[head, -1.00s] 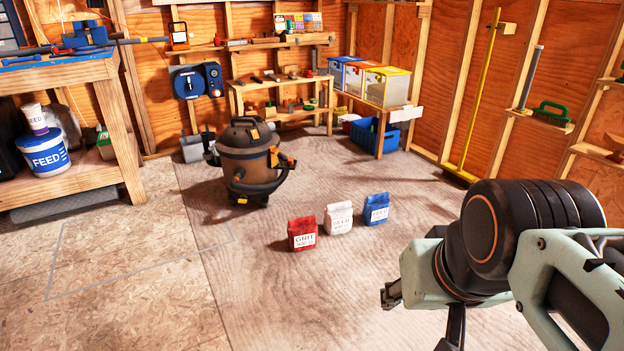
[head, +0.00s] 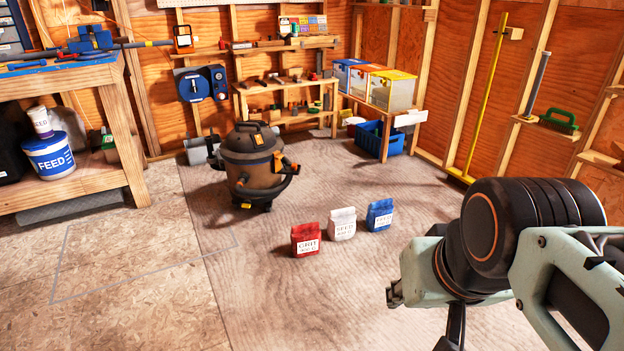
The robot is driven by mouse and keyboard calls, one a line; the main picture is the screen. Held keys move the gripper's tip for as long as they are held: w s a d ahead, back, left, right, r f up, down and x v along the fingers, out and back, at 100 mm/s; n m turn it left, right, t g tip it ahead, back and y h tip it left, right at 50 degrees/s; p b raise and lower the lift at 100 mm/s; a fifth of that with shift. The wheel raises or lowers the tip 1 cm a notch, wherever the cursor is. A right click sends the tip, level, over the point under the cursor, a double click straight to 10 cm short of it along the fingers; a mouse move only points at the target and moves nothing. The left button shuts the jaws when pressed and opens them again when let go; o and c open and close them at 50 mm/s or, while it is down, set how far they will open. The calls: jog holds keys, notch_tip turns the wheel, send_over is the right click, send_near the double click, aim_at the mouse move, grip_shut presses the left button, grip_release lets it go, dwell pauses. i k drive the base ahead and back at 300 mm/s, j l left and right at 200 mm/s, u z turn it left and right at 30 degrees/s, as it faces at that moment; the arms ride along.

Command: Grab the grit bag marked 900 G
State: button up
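The red grit bag (head: 306,239) stands upright on the floor mat, its white label reading GRIT with a weight line that looks like 900 G but is small. Beside it to the right stand a white bag (head: 342,223) labelled SEED and a blue bag (head: 380,214) whose label looks like FEED. My gripper (head: 392,293) shows only in part at the end of my arm, right of and nearer than the bags, apart from them. The fingers are mostly hidden by the arm, so their opening cannot be made out.
A brown and black shop vacuum (head: 252,165) stands behind and left of the bags. A workbench (head: 75,190) with a FEED bucket (head: 50,155) is at the left. Shelves, lidded bins and a blue crate (head: 378,138) line the back. The mat around the bags is clear.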

aim_at(306, 239)
jog(key=i+l+u, duration=0.15)
jog(key=i, duration=0.3)
jog(key=i+l+u, duration=0.15)
jog(key=i, duration=0.35)
jog(key=i+l+u, duration=0.2)
jog(key=i, duration=0.25)
jog(key=i+l+u, duration=0.15)
jog(key=i+l, duration=0.15)
jog(key=i, duration=0.15)
